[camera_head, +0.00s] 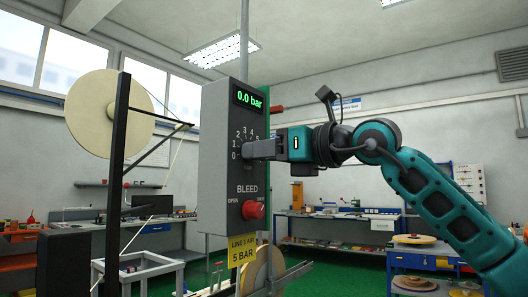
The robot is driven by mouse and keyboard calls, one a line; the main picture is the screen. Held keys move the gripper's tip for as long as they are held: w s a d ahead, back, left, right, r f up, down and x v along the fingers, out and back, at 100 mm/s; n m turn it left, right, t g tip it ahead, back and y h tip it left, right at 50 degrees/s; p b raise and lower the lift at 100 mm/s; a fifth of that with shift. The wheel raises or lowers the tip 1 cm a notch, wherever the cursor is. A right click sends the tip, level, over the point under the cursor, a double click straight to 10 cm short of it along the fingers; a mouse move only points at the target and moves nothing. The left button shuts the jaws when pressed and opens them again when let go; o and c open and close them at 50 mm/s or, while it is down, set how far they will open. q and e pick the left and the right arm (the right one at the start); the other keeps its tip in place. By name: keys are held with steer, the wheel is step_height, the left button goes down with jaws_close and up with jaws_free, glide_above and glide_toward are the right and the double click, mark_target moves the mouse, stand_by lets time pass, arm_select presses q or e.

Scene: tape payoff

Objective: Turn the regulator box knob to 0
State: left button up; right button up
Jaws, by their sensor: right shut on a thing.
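The grey regulator box (213,190) stands upright in the middle of the head view, on a vertical pole. Below the display is a printed dial scale running from 0 up to 5. My right gripper (250,149) reaches in from the right and is shut on the knob at the dial. The gripper hides nearly all of the knob (246,150), so I cannot tell where its pointer is. A red BLEED knob (253,210) sits lower on the same face. My left gripper is not in view.
A yellow label (242,248) reading LINE 1 AIR 5 BAR hangs under the box. A large cream reel (100,112) on a dark post (117,190) stands to the left. Workbenches (335,229) line the back wall. Green floor shows below.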

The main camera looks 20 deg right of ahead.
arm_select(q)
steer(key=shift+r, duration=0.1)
arm_select(e)
steer(key=shift+n, duration=0.3)
steer(key=n+p, duration=0.1)
steer(key=n, duration=0.6)
steer(key=n+p, duration=0.2)
steer(key=n, duration=0.6)
steer(key=n+p, duration=0.2)
steer(key=n, duration=0.6)
steer(key=shift+d+r, duration=0.1)
steer(key=shift+r, duration=0.15)
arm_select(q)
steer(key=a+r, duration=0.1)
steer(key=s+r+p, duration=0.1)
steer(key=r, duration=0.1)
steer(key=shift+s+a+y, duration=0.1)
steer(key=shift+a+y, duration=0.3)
arm_select(e)
steer(key=n, duration=0.6)
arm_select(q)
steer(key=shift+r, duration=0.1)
arm_select(e)
steer(key=shift+n, duration=0.3)
